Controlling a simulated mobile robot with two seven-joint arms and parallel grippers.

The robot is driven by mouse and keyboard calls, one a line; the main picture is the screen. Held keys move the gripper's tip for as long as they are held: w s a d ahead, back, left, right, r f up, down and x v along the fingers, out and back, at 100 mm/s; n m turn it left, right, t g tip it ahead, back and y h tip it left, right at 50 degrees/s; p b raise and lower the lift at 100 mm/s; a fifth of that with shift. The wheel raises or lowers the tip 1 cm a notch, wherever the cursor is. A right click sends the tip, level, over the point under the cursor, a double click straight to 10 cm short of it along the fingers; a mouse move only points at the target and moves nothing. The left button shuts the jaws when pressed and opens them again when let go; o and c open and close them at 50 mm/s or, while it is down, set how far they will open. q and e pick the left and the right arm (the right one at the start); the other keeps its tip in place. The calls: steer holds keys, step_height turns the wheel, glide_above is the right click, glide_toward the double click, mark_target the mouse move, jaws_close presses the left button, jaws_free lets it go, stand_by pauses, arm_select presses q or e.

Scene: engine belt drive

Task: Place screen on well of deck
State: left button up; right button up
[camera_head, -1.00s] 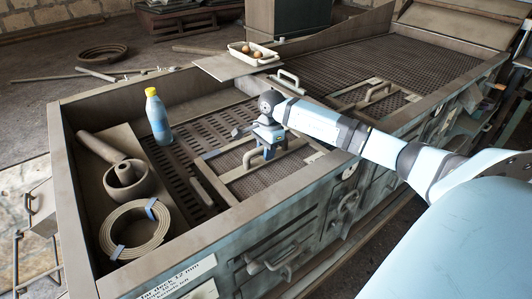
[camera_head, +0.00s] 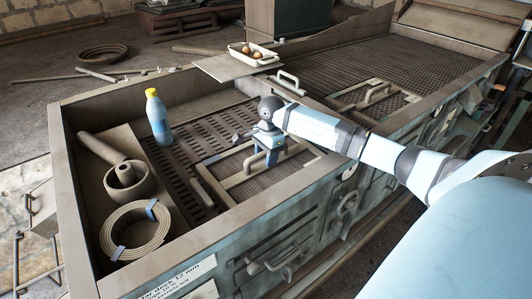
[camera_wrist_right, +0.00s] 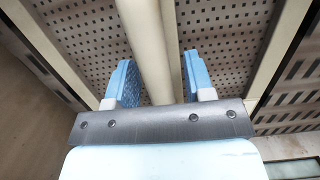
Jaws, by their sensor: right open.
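A framed, perforated screen (camera_head: 278,178) with a raised bar handle (camera_head: 248,166) lies flat in the front part of the long metal deck (camera_head: 215,235). I cannot tell whether it is seated in a well. My right gripper (camera_head: 271,157) points down over this handle. In the right wrist view, my right gripper (camera_wrist_right: 163,85) is open, with one blue finger on each side of the pale handle bar (camera_wrist_right: 150,40) and gaps showing beside it. The perforated screen (camera_wrist_right: 95,45) shows beneath. My left gripper is not in view.
A yellow-capped blue bottle (camera_head: 157,118), a coiled belt (camera_head: 135,230) and a round cup-like part (camera_head: 127,180) are at the deck's left end. A second handled screen (camera_head: 372,97) lies further back. A white tray (camera_head: 252,54) sits on the far rim.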

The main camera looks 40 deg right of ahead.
steer(key=r, duration=0.4)
steer(key=d+r+b, duration=0.1)
steer(key=r, duration=0.6)
steer(key=shift+s+d+r+b, duration=0.1)
steer(key=shift+d+r+b, duration=0.15)
steer(key=shift+r+b, duration=0.1)
steer(key=shift+r, duration=0.1)
